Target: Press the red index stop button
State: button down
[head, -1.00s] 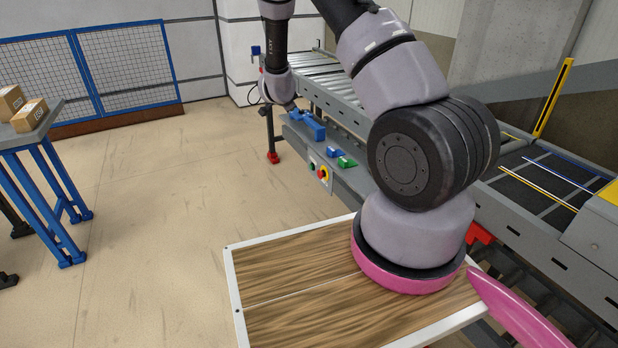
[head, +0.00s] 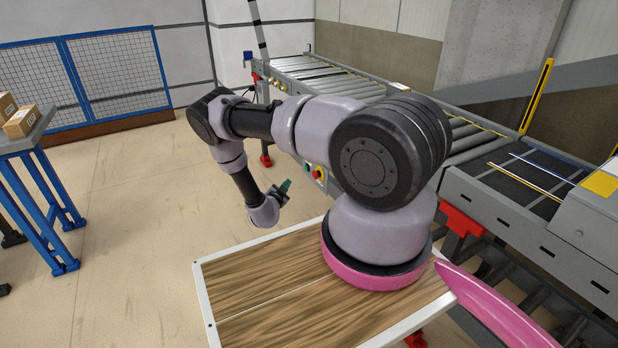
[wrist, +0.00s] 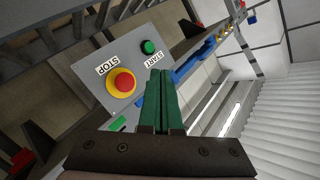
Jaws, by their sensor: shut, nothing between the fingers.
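The red stop button (wrist: 123,83) sits in a yellow ring on a grey control panel (wrist: 92,72), beside a label reading STOP. A green button (wrist: 150,47) labelled START is on the same panel. In the head view the red button (head: 318,173) is small, on the conveyor's near side. My gripper (head: 285,186) hangs in front of the conveyor, left of and slightly below the panel in the picture. In the wrist view my gripper's green fingers (wrist: 160,72) are shut together, empty, and appear right of the red button, covering part of the panel side. No contact with the button shows.
A roller conveyor (head: 345,78) runs along the back, with a belt section (head: 530,182) at right. A blue-legged table (head: 40,140) with cartons (head: 20,121) stands at left. The floor (head: 130,220) between is clear. Blue parts (wrist: 195,62) lie beyond the panel.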

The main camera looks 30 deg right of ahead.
aim_at(315, 175)
jog(key=shift+a+f, duration=0.1)
dwell(0.3)
jog(key=d, duration=0.9)
jog(key=shift+w+d, duration=0.1)
dwell(2.0)
jog(key=shift+d, duration=0.25)
jog(key=shift+d, duration=0.55)
dwell(0.9)
jog(key=shift+a, duration=0.95)
